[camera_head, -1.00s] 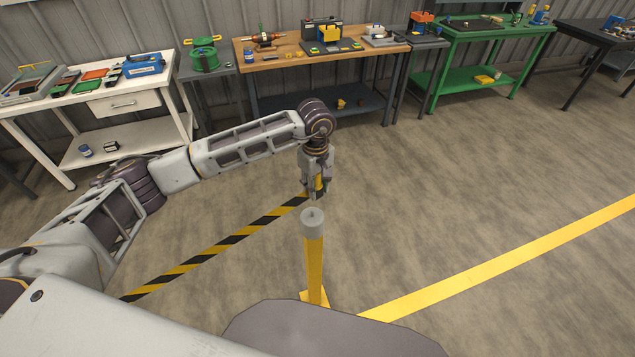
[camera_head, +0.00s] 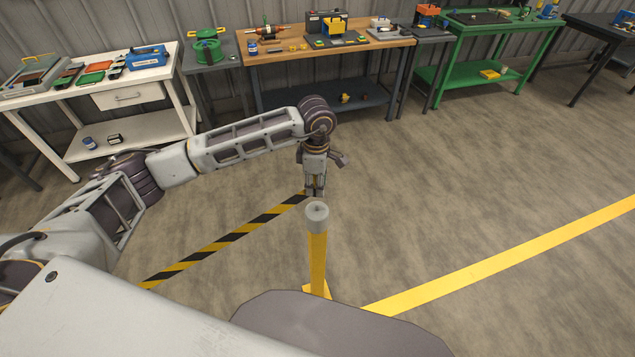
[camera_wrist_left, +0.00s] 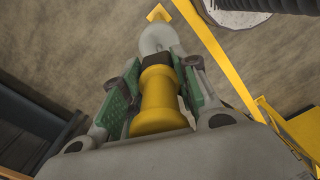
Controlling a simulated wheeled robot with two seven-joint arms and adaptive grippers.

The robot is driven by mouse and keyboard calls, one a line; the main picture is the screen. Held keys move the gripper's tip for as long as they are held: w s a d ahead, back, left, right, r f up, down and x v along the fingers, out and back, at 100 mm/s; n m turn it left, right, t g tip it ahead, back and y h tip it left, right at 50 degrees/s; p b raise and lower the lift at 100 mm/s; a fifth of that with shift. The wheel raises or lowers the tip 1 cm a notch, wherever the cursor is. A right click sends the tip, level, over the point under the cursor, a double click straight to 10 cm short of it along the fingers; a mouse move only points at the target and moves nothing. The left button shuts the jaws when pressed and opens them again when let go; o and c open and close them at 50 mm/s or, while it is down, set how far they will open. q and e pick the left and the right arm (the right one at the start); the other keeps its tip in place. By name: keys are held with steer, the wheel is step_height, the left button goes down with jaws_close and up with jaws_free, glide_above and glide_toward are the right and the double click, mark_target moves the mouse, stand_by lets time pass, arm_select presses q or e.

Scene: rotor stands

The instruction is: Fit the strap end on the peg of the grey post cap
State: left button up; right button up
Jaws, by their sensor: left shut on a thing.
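The post (camera_head: 318,262) is yellow and upright, with a round grey cap (camera_head: 317,218) that has a small peg on top. My left gripper (camera_head: 315,194) is just behind and above the cap in the head view. A black-and-yellow striped strap (camera_head: 230,236) runs from lower left up to it. In the left wrist view, my left gripper (camera_wrist_left: 155,90) is shut on the yellow, spool-shaped strap end (camera_wrist_left: 160,105), which has a dark front part. The grey cap (camera_wrist_left: 156,36) shows just past it, partly covered. Whether they touch cannot be told. My right gripper is not in view.
A white bench (camera_head: 60,108), a wooden-topped bench (camera_head: 375,42) and a green bench (camera_head: 490,32) with tools stand along the back wall. A yellow floor line (camera_head: 520,252) runs right from the post's foot.

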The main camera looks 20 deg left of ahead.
arm_select(q)
steer(key=shift+n, duration=0.4)
steer(key=shift+f, duration=0.25)
steer(key=shift+f+b, duration=0.85)
steer(key=shift+f, duration=1.15)
steer(key=shift+f+b, duration=1.1)
steer(key=shift+f, duration=0.25)
steer(key=shift+f+b, duration=0.55)
steer(key=o, duration=1.2)
steer(key=shift+r, duration=0.15)
